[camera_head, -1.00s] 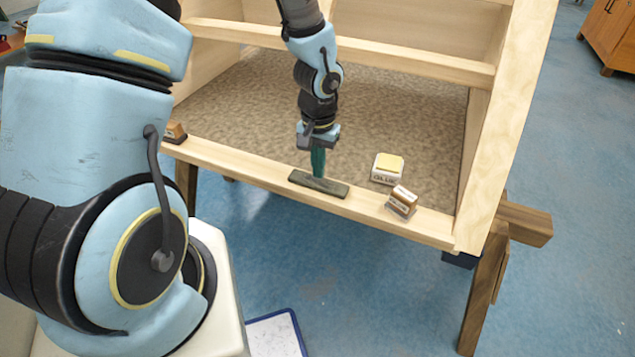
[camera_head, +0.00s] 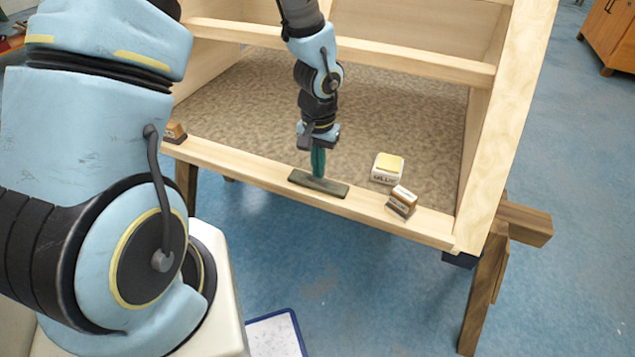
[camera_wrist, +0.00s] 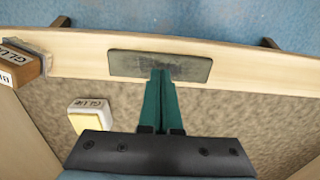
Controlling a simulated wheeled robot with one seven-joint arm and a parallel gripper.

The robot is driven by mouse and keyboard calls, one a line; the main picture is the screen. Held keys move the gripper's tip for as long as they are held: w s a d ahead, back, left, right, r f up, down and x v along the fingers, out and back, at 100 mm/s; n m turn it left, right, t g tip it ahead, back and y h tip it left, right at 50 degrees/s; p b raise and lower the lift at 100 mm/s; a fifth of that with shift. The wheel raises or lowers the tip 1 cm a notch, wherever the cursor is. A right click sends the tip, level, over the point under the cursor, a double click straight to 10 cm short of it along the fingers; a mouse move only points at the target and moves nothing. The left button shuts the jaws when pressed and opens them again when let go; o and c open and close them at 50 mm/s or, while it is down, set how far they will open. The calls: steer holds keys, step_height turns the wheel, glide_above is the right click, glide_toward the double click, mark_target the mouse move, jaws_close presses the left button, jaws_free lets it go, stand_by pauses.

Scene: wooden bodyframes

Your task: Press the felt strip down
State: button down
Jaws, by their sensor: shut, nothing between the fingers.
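The felt strip (camera_head: 318,184) is a dark grey-green rectangle lying along the front wooden rail of the frame. It also shows in the wrist view (camera_wrist: 125,64), flat on the rail. My gripper (camera_head: 318,174) is above the middle of the strip, with its green fingers pointing down and shut together, holding nothing. In the wrist view the fingertips (camera_wrist: 161,74) overlap the strip's inner edge. I cannot tell whether they touch the strip.
A glue pot (camera_head: 387,169) with a yellow top stands on the panel behind the rail. A brown block with a label (camera_head: 402,200) sits on the rail right of the strip, and another brown block (camera_head: 175,132) is at the rail's left end. A crossbar (camera_head: 420,64) spans behind my arm.

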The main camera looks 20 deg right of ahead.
mark_target(318, 181)
steer(key=shift+f+b, duration=0.7)
steer(key=shift+f, duration=0.15)
stand_by(0.9)
steer(key=shift+r+p, duration=2.95)
steer(key=shift+r, duration=0.55)
